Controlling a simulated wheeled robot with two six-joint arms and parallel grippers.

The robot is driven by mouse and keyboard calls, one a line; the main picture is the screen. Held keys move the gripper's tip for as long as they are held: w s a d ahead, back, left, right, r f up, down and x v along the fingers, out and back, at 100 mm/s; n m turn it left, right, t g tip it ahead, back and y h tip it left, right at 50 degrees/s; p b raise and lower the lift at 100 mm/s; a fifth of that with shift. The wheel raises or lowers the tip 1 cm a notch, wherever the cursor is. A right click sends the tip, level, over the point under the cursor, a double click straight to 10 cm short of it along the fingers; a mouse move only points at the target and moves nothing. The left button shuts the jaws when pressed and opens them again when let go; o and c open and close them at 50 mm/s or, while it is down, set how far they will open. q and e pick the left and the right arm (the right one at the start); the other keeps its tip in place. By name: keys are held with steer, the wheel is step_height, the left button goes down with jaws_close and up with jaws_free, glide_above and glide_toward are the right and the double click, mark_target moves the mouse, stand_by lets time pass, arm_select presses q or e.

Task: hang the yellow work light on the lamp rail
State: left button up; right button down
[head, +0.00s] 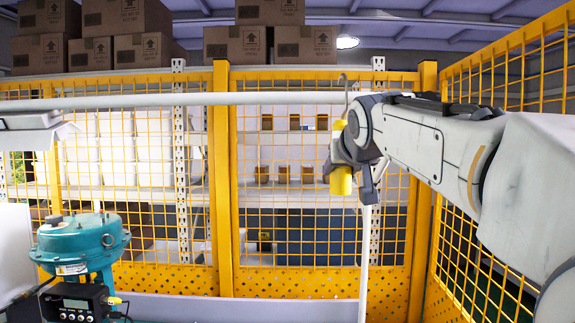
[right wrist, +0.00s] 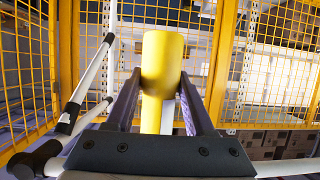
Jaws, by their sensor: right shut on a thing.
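The yellow work light (head: 341,181) hangs upright in my right gripper (head: 350,176), which is shut on its body. In the right wrist view the light's yellow body (right wrist: 163,62) stands between the two dark fingers. A thin grey hook (head: 343,82) rises above the gripper, its curved top higher in the picture than the lamp rail. The lamp rail (head: 150,101) is a white horizontal tube across the head view. The hook overlaps the rail's right part; I cannot tell whether they touch or which is nearer. My left gripper is not in view.
A teal valve actuator (head: 80,243) with a black positioner box (head: 75,302) stands at the lower left. A thin white post (head: 364,255) rises below the gripper. Yellow mesh fencing (head: 290,275) closes the back and right; shelves with cardboard boxes (head: 140,50) stand behind it.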

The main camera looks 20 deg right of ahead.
steer(key=shift+f+b+x, duration=0.15)
steer(key=shift+b+x, duration=0.05)
steer(key=shift+x, duration=0.75)
steer(key=shift+f+b+x, duration=0.15)
steer(key=shift+b+x, duration=0.05)
steer(key=shift+x, duration=0.75)
steer(key=shift+s, duration=0.15)
steer(key=shift+c, duration=0.9)
jaws_free()
steer(key=shift+f, duration=0.1)
